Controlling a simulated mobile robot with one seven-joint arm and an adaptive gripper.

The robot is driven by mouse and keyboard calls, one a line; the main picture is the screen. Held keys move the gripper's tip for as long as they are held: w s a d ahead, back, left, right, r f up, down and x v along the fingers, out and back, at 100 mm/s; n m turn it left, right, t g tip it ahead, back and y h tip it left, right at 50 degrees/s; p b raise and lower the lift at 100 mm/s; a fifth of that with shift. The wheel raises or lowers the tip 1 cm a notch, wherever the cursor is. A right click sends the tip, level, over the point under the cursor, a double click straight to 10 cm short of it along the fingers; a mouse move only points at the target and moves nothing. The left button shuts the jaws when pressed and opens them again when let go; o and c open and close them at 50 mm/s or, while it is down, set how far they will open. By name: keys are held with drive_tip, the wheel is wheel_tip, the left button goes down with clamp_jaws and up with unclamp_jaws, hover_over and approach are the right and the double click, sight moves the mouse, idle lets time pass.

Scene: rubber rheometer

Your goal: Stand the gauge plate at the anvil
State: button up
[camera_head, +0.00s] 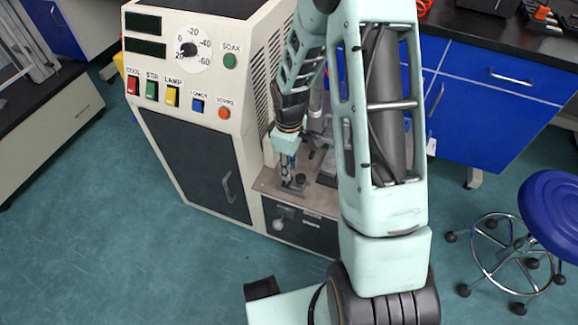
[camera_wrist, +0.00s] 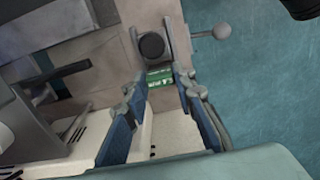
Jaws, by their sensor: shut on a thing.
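My gripper (camera_wrist: 160,82) is over the machine's low work deck, its two blue-sided fingers closed on a small green plate with white lettering. I take this green plate (camera_wrist: 160,76) to be the gauge plate; it sits between the fingertips. Just beyond it in the wrist view is a dark round part (camera_wrist: 152,46) on a grey block, perhaps the anvil. I cannot tell whether the plate touches it. In the head view my gripper (camera_head: 292,186) points down at the deck; the plate is too small to make out there.
The rheometer cabinet (camera_head: 185,120) with dials and buttons rises left of the deck (camera_head: 262,186). A lever with a ball end (camera_wrist: 222,30) juts out beside the dark round part. A blue stool (camera_head: 552,205) stands at the right; blue drawers (camera_head: 500,90) are behind.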

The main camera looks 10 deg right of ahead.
drive_tip(key=shift+f+b, duration=0.65)
drive_tip(key=shift+f, duration=0.35)
drive_tip(key=o, duration=1)
drive_tip(key=shift+r, duration=0.1)
wheel_tip(320, 180, up, 12)
drive_tip(key=shift+f, duration=0.1)
